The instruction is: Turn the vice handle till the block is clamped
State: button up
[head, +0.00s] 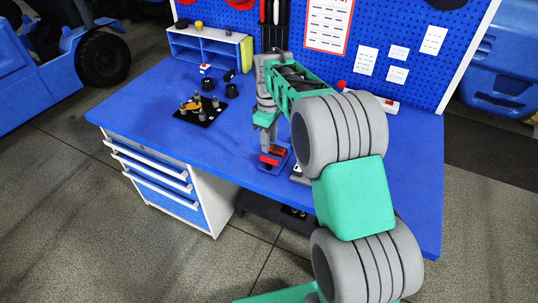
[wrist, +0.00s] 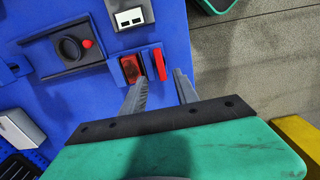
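The vice is a small blue fixture (head: 287,160) with red parts near the bench's front edge. In the wrist view it shows a dark red block-like piece (wrist: 130,69) and, to its right, a thin bright red bar (wrist: 160,65) that looks like the handle. My gripper (wrist: 161,80) is open, its two grey fingertips apart on either side of the red bar's near end. I cannot tell whether they touch it. In the head view my gripper (head: 268,148) points down over the vice. Whether the block is gripped by the jaws cannot be told.
A dark plate with a round ring and red knob (wrist: 70,48) is farther in. A black plate with pegs (head: 200,109) stands left on the blue bench (head: 160,95). The bench's left front is clear.

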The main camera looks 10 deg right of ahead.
aim_at(269, 159)
notch_tip(269, 159, down, 7)
jog(key=shift+f+p, duration=0.2)
jog(key=shift+p, duration=0.3)
jog(key=shift+c, duration=0.3)
grip_shut()
